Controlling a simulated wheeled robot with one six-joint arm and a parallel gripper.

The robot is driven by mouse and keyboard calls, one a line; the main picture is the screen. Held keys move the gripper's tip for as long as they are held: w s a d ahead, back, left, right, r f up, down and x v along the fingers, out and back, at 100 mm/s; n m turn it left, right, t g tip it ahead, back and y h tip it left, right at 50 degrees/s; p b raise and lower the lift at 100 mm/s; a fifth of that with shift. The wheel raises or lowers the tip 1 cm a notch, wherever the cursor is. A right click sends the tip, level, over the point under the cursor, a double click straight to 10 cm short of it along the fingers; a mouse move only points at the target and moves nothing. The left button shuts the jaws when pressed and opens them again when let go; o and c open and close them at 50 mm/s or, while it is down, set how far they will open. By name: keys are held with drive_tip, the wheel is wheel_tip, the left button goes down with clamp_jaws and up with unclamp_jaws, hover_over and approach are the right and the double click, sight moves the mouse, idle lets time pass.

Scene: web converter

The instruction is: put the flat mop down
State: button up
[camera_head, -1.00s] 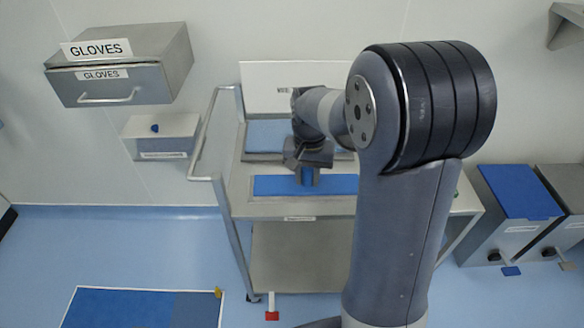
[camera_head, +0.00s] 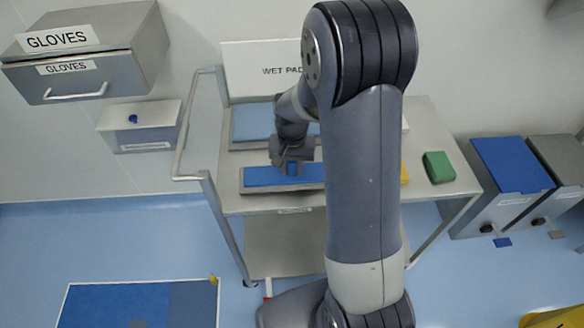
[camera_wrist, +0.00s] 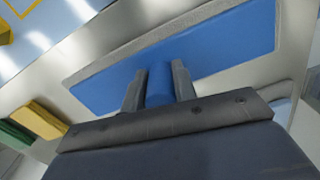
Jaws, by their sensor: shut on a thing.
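The flat mop (camera_head: 262,177) shows as a long blue pad with a short blue grip standing up from it, over the front of the steel cart top. A grey border surrounds the pad; whether it belongs to the mop or a tray under it I cannot tell. My gripper (camera_head: 293,168) is shut on the blue grip from above. In the wrist view the two fingers of my gripper (camera_wrist: 158,78) stand on either side of the grip, with the mop's pad (camera_wrist: 225,45) below. My arm hides the pad's right end in the head view. I cannot tell whether the mop touches the cart.
The steel cart (camera_head: 432,120) has a panel lettered WET PAD (camera_head: 265,70), its end hidden, and another blue pad (camera_head: 250,122) behind the mop. A green block (camera_head: 438,167) and a yellow block (camera_head: 405,174) lie right. A push handle (camera_head: 188,130) rises left. Bins (camera_head: 515,165) stand right.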

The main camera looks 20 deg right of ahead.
drive_tip(key=shift+f, duration=0.5)
drive_tip(key=shift+f, duration=0.1)
drive_tip(key=o, duration=1)
drive_tip(key=shift+c, duration=0.2)
wheel_tip(320, 180, up, 12)
drive_tip(key=shift+r, duration=0.15)
